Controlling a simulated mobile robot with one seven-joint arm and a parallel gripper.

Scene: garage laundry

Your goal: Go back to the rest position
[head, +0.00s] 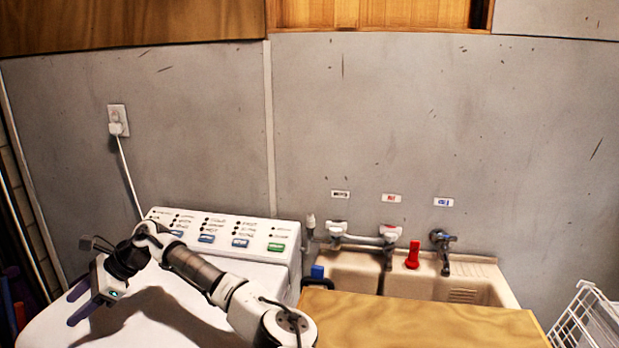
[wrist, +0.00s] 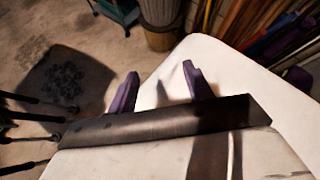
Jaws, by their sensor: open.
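My gripper (head: 78,302) is at the lower left of the head view, above the white top of the washing machine (head: 50,328). Its two purple fingers stand apart with nothing between them. In the wrist view the fingers of my gripper (wrist: 158,88) show spread over the white machine top (wrist: 220,62), close to its corner. My arm reaches across the machine from the lower middle of the head view, and its shadow falls on the machine top. How high the fingers are above the surface is hard to tell.
A control panel (head: 225,234) runs along the machine's back. To the right are a double sink (head: 440,288) with taps, a wooden board (head: 420,322) and a white wire rack (head: 585,318). The wrist view shows a bin (wrist: 160,22) and leaning planks (wrist: 262,25) beyond the machine.

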